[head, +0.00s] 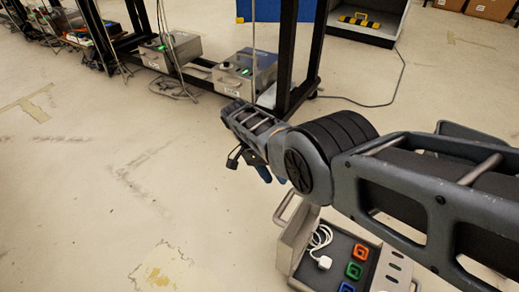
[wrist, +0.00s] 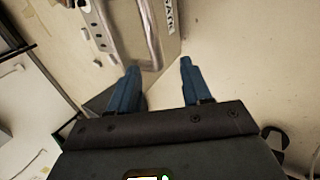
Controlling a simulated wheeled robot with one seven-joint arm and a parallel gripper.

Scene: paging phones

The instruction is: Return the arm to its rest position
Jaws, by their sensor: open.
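My arm reaches in from the right in the head view, its elbow and forearm bent over the floor. My gripper (wrist: 159,68) shows in the wrist view as two blue fingers spread apart with nothing held between them. In the head view only bits of its blue fingers (head: 264,174) show below the arm; the rest is hidden behind the wrist.
An open case (head: 293,237) with a white charger and coloured pieces sits below my arm. Grey boxes with green lights (head: 245,70) (head: 170,52) stand by a black rack (head: 300,60). A cable (head: 390,90) lies on the floor.

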